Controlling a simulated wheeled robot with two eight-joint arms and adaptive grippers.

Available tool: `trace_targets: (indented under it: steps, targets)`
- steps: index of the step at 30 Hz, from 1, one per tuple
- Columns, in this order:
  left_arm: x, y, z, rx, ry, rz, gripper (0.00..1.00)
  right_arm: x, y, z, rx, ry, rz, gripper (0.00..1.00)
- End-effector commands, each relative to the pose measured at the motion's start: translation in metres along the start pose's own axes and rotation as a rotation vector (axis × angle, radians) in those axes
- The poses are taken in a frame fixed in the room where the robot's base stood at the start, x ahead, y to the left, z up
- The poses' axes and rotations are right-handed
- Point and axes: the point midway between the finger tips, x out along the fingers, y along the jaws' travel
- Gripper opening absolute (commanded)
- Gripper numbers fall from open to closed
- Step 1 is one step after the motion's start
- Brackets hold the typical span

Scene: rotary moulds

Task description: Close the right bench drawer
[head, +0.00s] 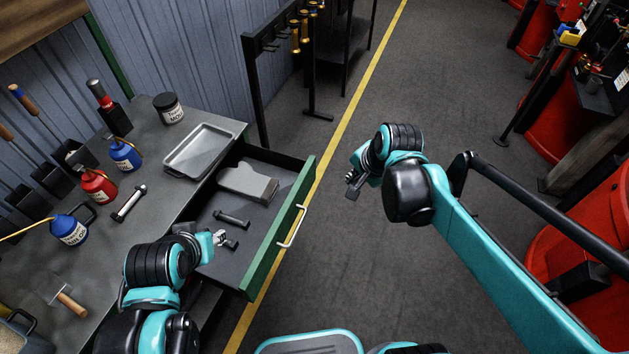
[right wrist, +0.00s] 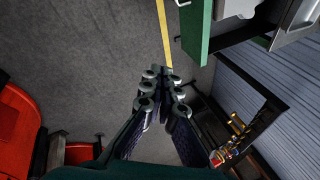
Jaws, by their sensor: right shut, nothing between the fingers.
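The right bench drawer stands open, pulled out from the grey bench (head: 150,225). Its green front (head: 275,235) carries a pale bar handle (head: 293,227).
On the bench are a metal tray (head: 199,151), a dark jar (head: 168,108), several oil cans and a wooden-handled scraper (head: 70,303). A black rack (head: 255,95) stands behind the drawer. The floor between is clear.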

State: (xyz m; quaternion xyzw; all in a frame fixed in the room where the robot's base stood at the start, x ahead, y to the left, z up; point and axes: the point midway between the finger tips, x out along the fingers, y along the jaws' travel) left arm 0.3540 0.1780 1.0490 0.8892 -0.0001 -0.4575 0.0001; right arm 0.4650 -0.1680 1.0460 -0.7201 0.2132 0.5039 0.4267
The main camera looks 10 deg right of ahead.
Motion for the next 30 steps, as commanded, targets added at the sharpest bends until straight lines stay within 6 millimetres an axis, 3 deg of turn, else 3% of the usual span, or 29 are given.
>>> trace_targets:
  steps: [6, 12, 15, 23, 30]
  targets:
    - [-0.003, 0.000, -0.002, 0.000, 0.000, 0.000, 0.37, 0.062, -0.036, -0.032, 0.535, -0.115, 0.069, 0.00]
    - [-0.004, 0.000, -0.003, 0.000, 0.000, 0.000, 0.37, 0.122, -0.049, -0.050, 0.948, -0.188, 0.160, 0.00]
    - [-0.005, 0.000, -0.003, 0.000, 0.000, 0.000, 0.37, 0.142, -0.050, -0.055, 1.079, -0.207, 0.195, 0.00]
    - [-0.002, 0.000, -0.001, 0.000, 0.000, 0.000, 0.37, 0.167, -0.049, -0.054, 1.182, -0.220, 0.227, 0.00]
    - [0.011, 0.000, 0.008, 0.000, 0.000, 0.000, 0.37, 0.210, -0.046, -0.041, 1.178, -0.219, 0.226, 0.00]
